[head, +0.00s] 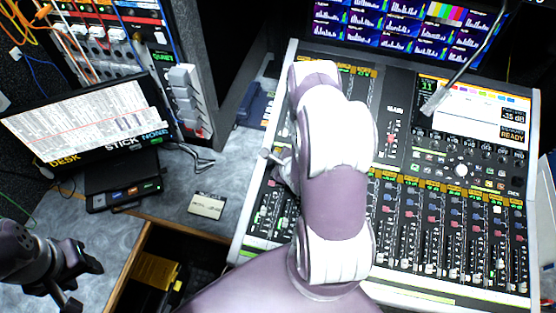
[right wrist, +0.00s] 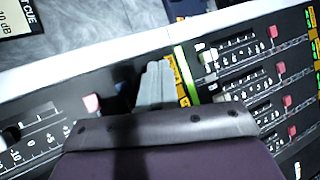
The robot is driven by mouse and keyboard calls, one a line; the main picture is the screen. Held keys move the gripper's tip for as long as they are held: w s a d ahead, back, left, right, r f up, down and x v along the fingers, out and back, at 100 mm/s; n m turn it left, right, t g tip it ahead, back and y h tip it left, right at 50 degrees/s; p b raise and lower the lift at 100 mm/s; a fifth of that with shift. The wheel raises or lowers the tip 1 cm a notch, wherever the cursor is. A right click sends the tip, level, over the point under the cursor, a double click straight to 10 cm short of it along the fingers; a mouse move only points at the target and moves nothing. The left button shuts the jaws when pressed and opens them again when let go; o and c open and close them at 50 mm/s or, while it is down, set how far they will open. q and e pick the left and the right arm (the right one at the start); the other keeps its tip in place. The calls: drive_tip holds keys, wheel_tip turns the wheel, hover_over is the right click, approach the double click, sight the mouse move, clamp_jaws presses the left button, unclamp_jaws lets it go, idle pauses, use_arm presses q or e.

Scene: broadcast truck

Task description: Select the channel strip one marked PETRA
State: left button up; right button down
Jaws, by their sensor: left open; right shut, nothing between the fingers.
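The mixing console (head: 457,190) fills the right half of the head view, with rows of channel strips, faders, coloured buttons and small yellow labels. I cannot read the name PETRA on any label. My right arm lies over the console's left part and hides many strips. My right gripper (head: 273,160) shows only partly beside the arm, over the console's left edge. In the right wrist view its shut, empty fingers (right wrist: 155,84) are over the panel, beside a yellow label strip (right wrist: 184,80) and a green bar. I cannot tell whether they touch. My left gripper (head: 82,284) is open and empty at lower left.
A tilted monitor (head: 90,122) marked DESK, STICK and NONE stands on the grey desk at left. A small card (head: 207,205) lies near an open drawer (head: 187,247). A rack with cables (head: 115,35) is behind. A microphone arm (head: 470,60) reaches over the console.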

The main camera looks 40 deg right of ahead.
drive_tip(key=shift+f, duration=0.1)
idle(0.5)
drive_tip(key=shift+f+b, duration=0.35)
drive_tip(key=shift+f+b, duration=0.35)
drive_tip(key=shift+f, duration=0.05)
idle(0.5)
drive_tip(key=shift+r, duration=0.1)
drive_tip(key=shift+r+p, duration=0.75)
drive_tip(key=r+p, duration=0.4)
drive_tip(key=r, duration=0.1)
drive_tip(key=shift+s+a, duration=0.25)
drive_tip(key=shift+a, duration=0.05)
idle(0.7)
